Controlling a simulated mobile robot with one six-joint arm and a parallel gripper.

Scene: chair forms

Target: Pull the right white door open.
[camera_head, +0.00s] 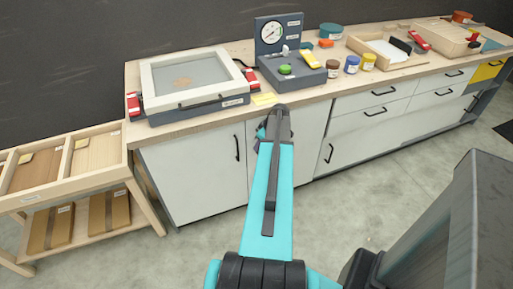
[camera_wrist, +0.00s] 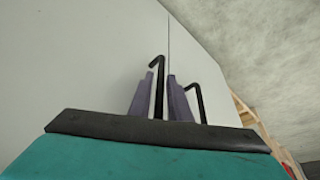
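The right white door (camera_head: 306,140) is closed, flush with the cabinet front, and fills the left of the wrist view (camera_wrist: 85,65). Its black bar handle (camera_wrist: 159,90) shows in the wrist view and is hidden behind my arm in the head view. My gripper (camera_wrist: 161,76) is open, its two dark fingers apart on either side of this handle. I cannot tell whether either finger touches it. The left white door (camera_head: 195,172) is closed beside it, with its own black handle (camera_head: 237,148), also in the wrist view (camera_wrist: 197,102).
The countertop (camera_head: 225,118) above holds a framed glass panel (camera_head: 190,80), a gauge unit (camera_head: 280,45) and jars. White drawers (camera_head: 380,110) lie to the right. A wooden shelf table (camera_head: 70,182) stands at left. The grey floor (camera_head: 360,200) in front is clear.

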